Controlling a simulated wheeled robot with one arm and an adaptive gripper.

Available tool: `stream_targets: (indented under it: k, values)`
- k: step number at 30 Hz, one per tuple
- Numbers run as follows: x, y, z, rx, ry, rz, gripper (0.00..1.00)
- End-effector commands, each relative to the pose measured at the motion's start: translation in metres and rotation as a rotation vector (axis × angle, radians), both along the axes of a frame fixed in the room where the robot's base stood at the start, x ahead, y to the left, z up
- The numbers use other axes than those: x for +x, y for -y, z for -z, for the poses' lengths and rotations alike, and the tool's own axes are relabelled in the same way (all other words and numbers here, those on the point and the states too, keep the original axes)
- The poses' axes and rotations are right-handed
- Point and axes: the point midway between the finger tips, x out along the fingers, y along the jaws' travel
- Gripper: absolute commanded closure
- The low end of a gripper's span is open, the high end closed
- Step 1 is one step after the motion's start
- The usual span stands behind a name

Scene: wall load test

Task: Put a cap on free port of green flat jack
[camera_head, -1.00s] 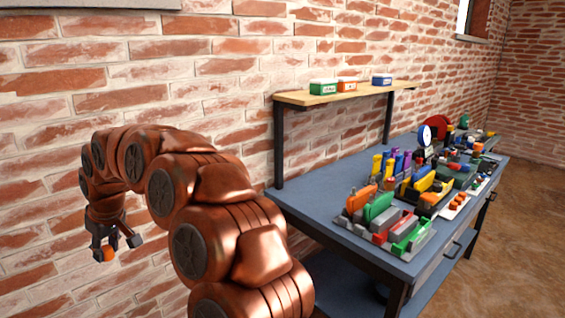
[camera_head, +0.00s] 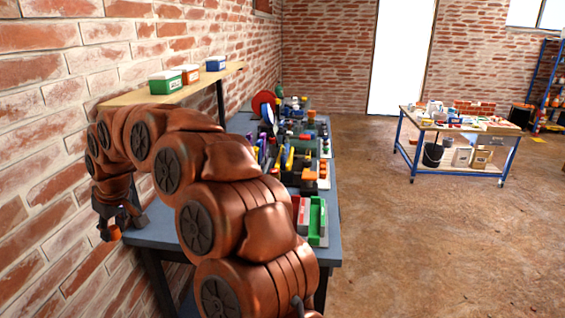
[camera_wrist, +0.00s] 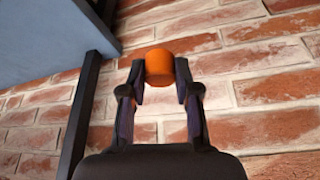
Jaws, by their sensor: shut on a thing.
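My gripper (camera_head: 121,225) is at the left in the head view, beside the brick wall and near the end of the workbench. It is shut on an orange cap (camera_wrist: 159,66), which sits between the fingertips in the wrist view. The cap also shows small under my gripper in the head view (camera_head: 114,234). I cannot make out a green flat jack or a free port in these frames.
A blue-grey workbench (camera_head: 331,250) with many coloured parts runs along the wall, partly hidden by my arm. A wooden shelf (camera_head: 140,97) above it holds small boxes. A blue-framed table (camera_head: 462,172) stands at the back right. Open brown floor lies between them.

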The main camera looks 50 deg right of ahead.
Motion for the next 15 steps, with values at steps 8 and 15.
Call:
stream_targets:
  k: [8, 15]
  values:
    - [-0.006, 0.089, -0.03, -0.007, -0.016, -0.052, 0.84]
    - [-0.036, 0.203, -0.052, -0.013, -0.022, -0.133, 0.84]
